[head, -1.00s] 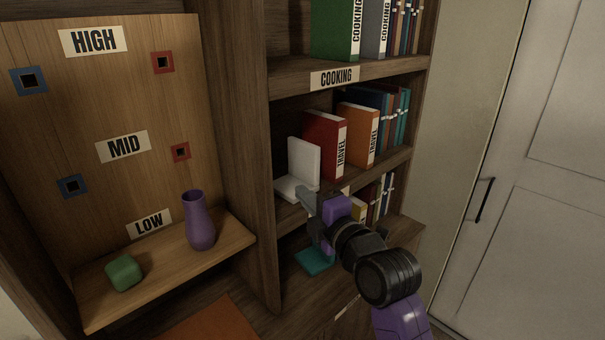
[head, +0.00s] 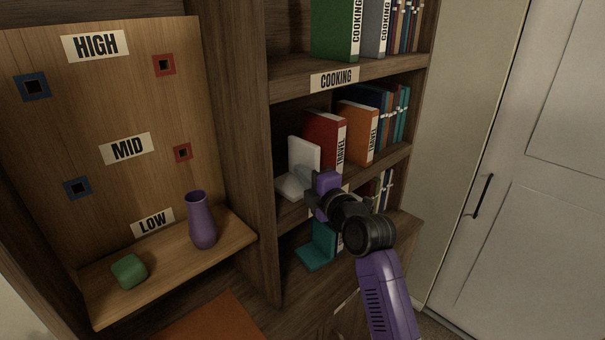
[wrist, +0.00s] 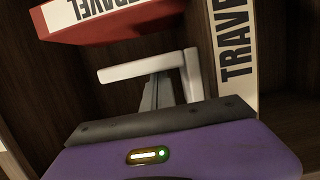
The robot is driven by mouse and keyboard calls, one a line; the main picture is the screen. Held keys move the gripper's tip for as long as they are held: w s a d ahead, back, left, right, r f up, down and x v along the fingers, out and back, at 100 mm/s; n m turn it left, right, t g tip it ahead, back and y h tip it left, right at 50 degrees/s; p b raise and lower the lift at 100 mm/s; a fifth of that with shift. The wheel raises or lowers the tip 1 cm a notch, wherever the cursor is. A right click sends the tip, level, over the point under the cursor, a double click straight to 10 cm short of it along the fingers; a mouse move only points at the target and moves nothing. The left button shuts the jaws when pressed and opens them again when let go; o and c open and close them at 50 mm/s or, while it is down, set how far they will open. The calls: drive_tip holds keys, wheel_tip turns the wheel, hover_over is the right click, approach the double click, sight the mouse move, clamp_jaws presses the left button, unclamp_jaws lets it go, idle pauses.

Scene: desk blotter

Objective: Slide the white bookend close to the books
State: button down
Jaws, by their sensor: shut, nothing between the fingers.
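The white bookend (head: 304,154) stands upright on the middle shelf, left of the red book (head: 322,135) labelled TRAVEL. An orange book (head: 357,130) stands farther right. My gripper (head: 308,184) is at the shelf front by the bookend's base, its fingers largely hidden in the head view. In the wrist view, the bookend (wrist: 140,70) shows as a white L with a gap between it and the red book (wrist: 110,22). My grey fingers (wrist: 158,92) are shut and empty, on the side of the bookend away from the books. I cannot tell whether they touch it.
A TRAVEL label (wrist: 235,45) is close to my gripper. The shelf marked COOKING (head: 340,78) is above. A teal bookend (head: 318,250) stands on the shelf below. A side ledge at left holds a purple vase (head: 202,222) and a green block (head: 129,271).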

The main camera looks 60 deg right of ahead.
sight(316, 167)
drive_tip(key=shift+s+d+f+b, duration=0.1)
drive_tip(key=shift+d+f+b, duration=0.1)
drive_tip(key=shift+d+b, duration=0.4)
drive_tip(key=d+b, duration=0.2)
drive_tip(key=b, duration=0.1)
drive_tip(key=shift+s+d, duration=0.2)
drive_tip(key=shift+s, duration=0.1)
drive_tip(key=shift+s+d+r+b, duration=0.15)
drive_tip(key=shift+d+b, duration=0.15)
drive_tip(key=shift+d, duration=0.15)
